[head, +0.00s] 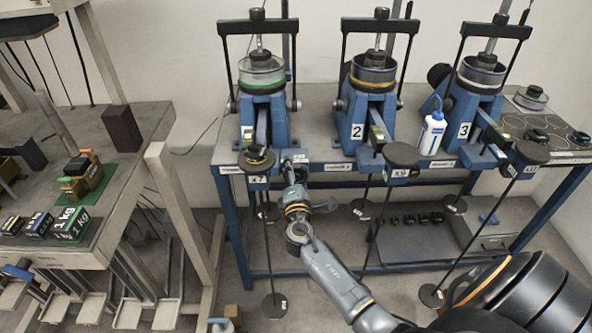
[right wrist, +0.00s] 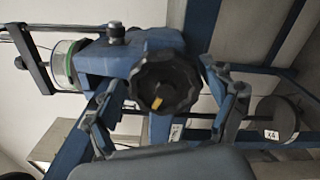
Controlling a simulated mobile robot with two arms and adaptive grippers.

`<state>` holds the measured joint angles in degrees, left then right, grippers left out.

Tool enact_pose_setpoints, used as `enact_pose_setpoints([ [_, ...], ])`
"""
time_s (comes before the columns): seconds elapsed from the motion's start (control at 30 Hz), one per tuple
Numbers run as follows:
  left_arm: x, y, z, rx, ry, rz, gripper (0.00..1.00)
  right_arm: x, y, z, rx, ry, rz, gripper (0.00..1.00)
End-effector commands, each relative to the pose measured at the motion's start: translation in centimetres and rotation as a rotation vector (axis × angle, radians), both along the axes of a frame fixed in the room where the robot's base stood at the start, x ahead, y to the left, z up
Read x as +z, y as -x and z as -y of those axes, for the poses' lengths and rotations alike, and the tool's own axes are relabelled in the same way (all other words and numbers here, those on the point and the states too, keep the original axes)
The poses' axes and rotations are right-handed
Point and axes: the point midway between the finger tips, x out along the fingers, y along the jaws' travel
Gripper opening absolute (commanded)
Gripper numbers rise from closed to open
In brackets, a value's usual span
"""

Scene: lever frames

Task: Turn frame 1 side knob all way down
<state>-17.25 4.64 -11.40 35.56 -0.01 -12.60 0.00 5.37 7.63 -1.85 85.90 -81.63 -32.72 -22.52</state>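Frame 1 (head: 263,112) is the leftmost blue lever frame on the bench, with a clear, green-ringed cell on top. Its side knob (right wrist: 165,82), black and lobed with a yellow mark, faces the camera in the right wrist view. I cannot make the knob out in the head view. My right gripper (head: 291,166) is in front of frame 1's right side. In the right wrist view its two fingers (right wrist: 158,80) are spread on either side of the knob. I see a gap on both sides and cannot confirm contact. My left gripper is not in view.
Frame 2 (head: 370,112) and frame 3 (head: 474,112) stand to the right, with a white bottle (head: 432,130) between them. Round hanger plates (head: 400,153) hang along the bench front; one marked X4 shows in the wrist view (right wrist: 277,118). A side table (head: 125,195) stands left.

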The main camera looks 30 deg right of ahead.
Motion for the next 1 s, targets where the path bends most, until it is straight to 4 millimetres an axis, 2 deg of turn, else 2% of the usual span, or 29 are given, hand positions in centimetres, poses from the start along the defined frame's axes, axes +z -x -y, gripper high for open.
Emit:
enact_pose_setpoints([
  [0.27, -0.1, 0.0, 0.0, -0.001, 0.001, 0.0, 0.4, -0.5, 0.2, -0.1, -0.001, -0.005, -0.005, 0.85],
  [0.73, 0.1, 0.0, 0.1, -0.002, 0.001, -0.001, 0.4, -0.6, 4.6, -2.8, 0.0, -0.009, -0.007, 0.85],
  [1.0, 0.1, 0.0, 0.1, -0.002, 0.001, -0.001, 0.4, -0.6, 5.4, -3.2, -0.002, -0.009, -0.006, 0.85],
])
